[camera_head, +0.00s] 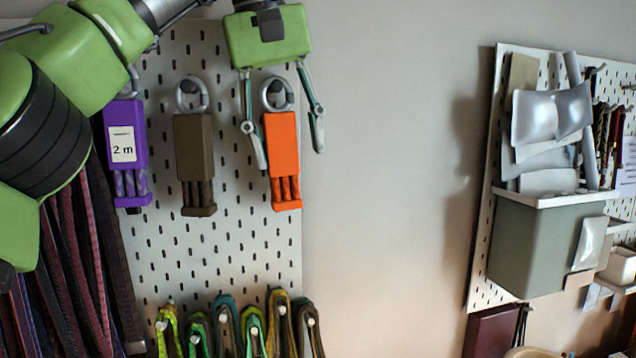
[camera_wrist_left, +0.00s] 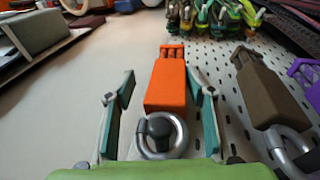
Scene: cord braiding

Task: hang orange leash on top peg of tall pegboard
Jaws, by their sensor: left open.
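The orange leash (camera_head: 283,158) hangs upright at the top right of the tall pegboard (camera_head: 235,255). Its metal ring is around a dark peg (camera_head: 274,92). In the left wrist view the orange leash (camera_wrist_left: 166,84) and the ring (camera_wrist_left: 160,143) looped around the peg's dark knob (camera_wrist_left: 159,128) show clearly. My left gripper (camera_head: 290,157) is open, with one finger on each side of the orange block and a visible gap on both sides. The right gripper is not in view.
A brown leash (camera_head: 194,163) and a purple leash (camera_head: 124,152) marked "2 m" hang to the left in the same row. Several green and brown cords (camera_head: 240,328) hang below. Dark straps (camera_head: 75,250) hang at far left. Bare wall separates this from another pegboard (camera_head: 485,285).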

